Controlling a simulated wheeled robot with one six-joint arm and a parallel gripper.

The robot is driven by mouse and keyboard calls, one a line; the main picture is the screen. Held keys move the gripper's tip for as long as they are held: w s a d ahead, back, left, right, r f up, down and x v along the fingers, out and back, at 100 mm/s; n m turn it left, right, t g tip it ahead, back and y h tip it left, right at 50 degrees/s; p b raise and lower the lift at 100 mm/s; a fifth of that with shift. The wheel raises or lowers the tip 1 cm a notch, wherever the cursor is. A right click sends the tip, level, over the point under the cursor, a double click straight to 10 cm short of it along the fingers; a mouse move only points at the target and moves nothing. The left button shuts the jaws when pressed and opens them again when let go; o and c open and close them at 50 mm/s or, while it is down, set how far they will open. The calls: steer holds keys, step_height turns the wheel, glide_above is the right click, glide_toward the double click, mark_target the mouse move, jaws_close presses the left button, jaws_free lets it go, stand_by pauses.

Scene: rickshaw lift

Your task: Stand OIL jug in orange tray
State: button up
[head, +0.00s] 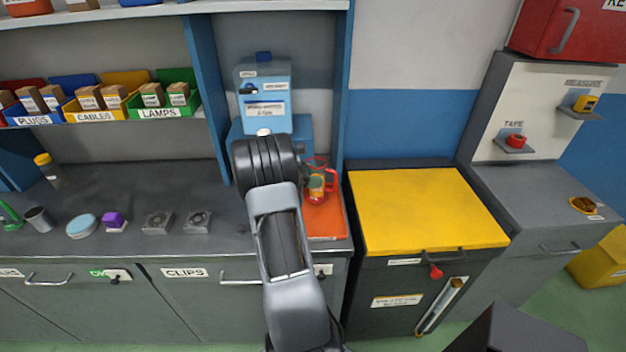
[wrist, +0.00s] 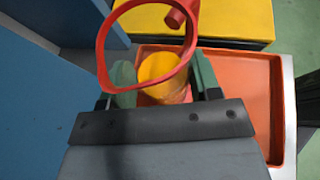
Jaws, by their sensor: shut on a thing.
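The OIL jug (head: 316,184), with red parts and a pale label, shows just right of my arm in the head view. In the wrist view the jug (wrist: 160,72) has a yellow body and a large red ring. My gripper (wrist: 163,82) is shut on it, with a green finger on each side. The orange tray (head: 325,222) lies on the right end of the counter; its bare floor also shows in the wrist view (wrist: 240,95). The jug overlaps the tray's left part there. I cannot tell whether it touches the floor.
A blue dispenser (head: 264,95) stands behind my arm, and a blue upright panel (head: 342,90) rises beside the tray. A yellow-topped cabinet (head: 425,208) is to the right.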

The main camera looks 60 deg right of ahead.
steer(key=shift+f, duration=0.75)
steer(key=shift+f, duration=0.2)
steer(key=o, duration=1.1)
steer(key=shift+c, duration=0.2)
